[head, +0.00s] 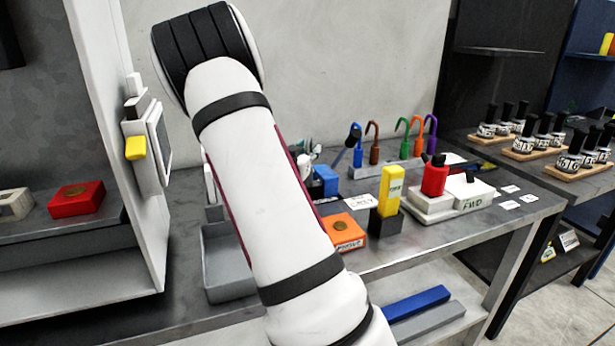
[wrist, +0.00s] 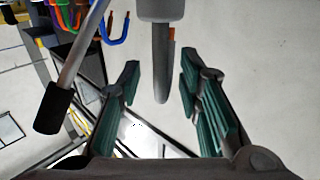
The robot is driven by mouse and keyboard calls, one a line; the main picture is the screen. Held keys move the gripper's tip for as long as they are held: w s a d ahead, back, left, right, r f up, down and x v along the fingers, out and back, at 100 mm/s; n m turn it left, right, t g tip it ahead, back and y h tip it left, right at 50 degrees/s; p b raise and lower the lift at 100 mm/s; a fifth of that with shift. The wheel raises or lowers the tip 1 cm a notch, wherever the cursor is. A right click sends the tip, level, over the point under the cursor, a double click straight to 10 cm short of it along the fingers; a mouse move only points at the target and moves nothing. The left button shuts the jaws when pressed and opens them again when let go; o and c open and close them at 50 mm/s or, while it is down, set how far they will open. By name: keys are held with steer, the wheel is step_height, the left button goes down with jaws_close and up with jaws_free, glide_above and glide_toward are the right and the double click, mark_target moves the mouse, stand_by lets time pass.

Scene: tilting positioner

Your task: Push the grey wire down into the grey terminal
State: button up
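In the wrist view my gripper (wrist: 160,80) is open, its two teal-padded fingers wide apart with nothing clamped between them. A grey, rounded, rod-like piece (wrist: 162,65) with a thicker grey top comes down from the upper edge into the space between the fingers. It looks like the grey wire, but I cannot be sure. It appears clear of both pads. In the head view my arm hides most of this area, and I cannot make out the grey wire or my fingers clearly. The grey terminal is not distinguishable in either view.
Hooked coloured wires, including a brown one (head: 373,140) and a green one (head: 403,137), stand at the bench's back. A black-gripped lever (wrist: 52,108) is left of my fingers. A yellow block (head: 390,190), orange box (head: 343,232) and red knob (head: 434,180) stand nearer.

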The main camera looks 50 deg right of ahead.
jaws_close()
steer(key=shift+r, duration=0.15)
